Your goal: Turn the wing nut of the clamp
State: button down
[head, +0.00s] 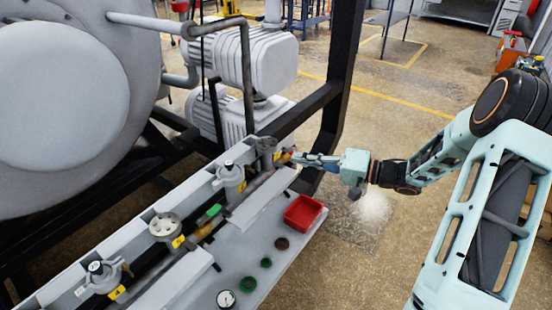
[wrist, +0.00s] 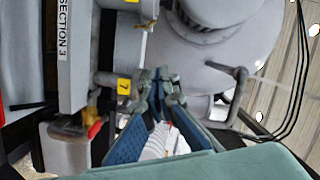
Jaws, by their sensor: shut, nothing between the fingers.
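My gripper (head: 291,156) is at the far end of the pipe and valve row in the head view, reaching in from the right. In the wrist view its blue-padded fingers (wrist: 160,78) converge and are shut, with nothing seen between them. The tips are close to a grey pipe fitting (wrist: 115,81) beside a yellow label. I cannot tell whether they touch it. The clamp and its wing nut are too small or hidden behind my fingers to make out in either view.
Several valves, such as the round one (head: 166,227), line the grey bench. A red tray (head: 305,212), green caps and a gauge (head: 226,298) lie on the bench's right side. A black frame post (head: 343,75) stands behind my gripper. The floor at right is mostly clear.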

aim_at(249, 167)
jog(key=w+a+f+p, duration=0.1)
jog(key=a+f, duration=0.1)
jog(key=a, duration=0.9)
jog(key=shift+f, duration=0.2)
jog(key=shift+s+a+r+n+h, duration=0.15)
jog(key=shift+n+h, duration=0.25)
jog(key=shift+n, duration=0.8)
jog(key=n+b, duration=0.1)
jog(key=n, duration=0.1)
jog(key=s+a+n+t+h+b, duration=0.1)
jog(key=n, duration=0.2)
jog(key=n+h+b, duration=0.1)
jog(key=n, duration=0.1)
jog(key=shift+s+a+n+t, duration=0.15)
jog(key=shift+s+n+t, duration=0.15)
jog(key=shift+s+t, duration=0.1)
jog(key=shift+s+a+b, duration=0.1)
jog(key=shift+b, duration=0.25)
jog(key=shift+r, duration=0.15)
dwell(0.4)
